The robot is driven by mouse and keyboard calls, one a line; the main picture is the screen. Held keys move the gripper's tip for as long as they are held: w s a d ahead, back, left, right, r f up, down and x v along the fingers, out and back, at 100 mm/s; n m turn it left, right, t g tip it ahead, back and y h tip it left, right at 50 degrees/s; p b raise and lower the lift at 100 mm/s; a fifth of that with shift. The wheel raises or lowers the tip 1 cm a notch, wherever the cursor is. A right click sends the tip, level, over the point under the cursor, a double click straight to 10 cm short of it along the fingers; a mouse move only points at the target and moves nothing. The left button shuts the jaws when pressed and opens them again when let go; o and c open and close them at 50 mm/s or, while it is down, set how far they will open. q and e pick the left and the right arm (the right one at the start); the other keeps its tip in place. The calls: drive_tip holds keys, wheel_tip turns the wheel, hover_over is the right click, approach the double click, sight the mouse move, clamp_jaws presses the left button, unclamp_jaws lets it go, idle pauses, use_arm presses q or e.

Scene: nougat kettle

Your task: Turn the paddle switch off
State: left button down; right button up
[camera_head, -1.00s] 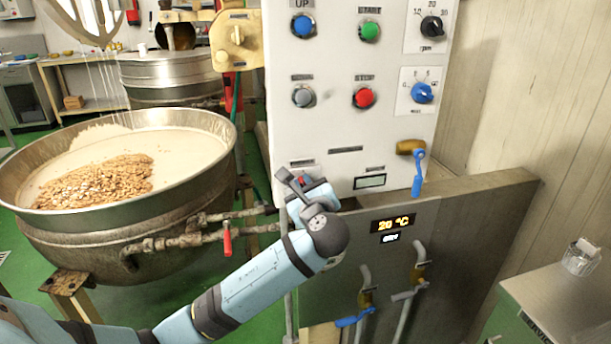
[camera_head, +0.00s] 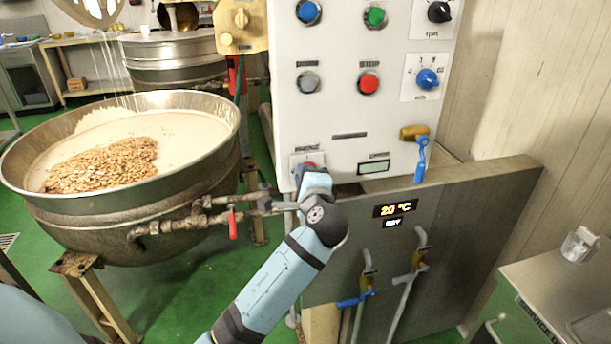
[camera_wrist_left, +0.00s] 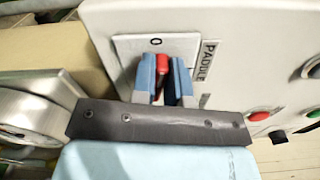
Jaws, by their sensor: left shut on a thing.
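The paddle switch is a red knob (camera_wrist_left: 162,64) on a white plate (camera_wrist_left: 128,46) marked "0" at its top, beside a "PADDLE" label (camera_wrist_left: 206,62) in the left wrist view. My left gripper (camera_wrist_left: 162,82) is shut on the knob, with one blue-grey finger on each side. The knob's lower part is hidden, so its exact setting is unclear. In the head view a bit of the red knob (camera_head: 309,165) shows above my left gripper (camera_head: 311,176), at the lower left corner of the white control panel (camera_head: 340,100). My right gripper is not in view.
A large kettle (camera_head: 225,140) of white mass and nuts stands left of the panel. A pipe with a red-handled valve (camera_head: 232,217) runs close to my left gripper. Other buttons and knobs sit higher on the panel. A metal table (camera_head: 545,285) is at the right.

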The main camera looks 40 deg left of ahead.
use_arm(q)
drive_tip(key=shift+f+n+b, duration=0.25)
drive_tip(key=shift+n+b, duration=0.1)
drive_tip(key=shift+n, duration=0.85)
drive_tip(key=c, duration=1.1)
unclamp_jaws()
drive_tip(key=shift+c, duration=0.2)
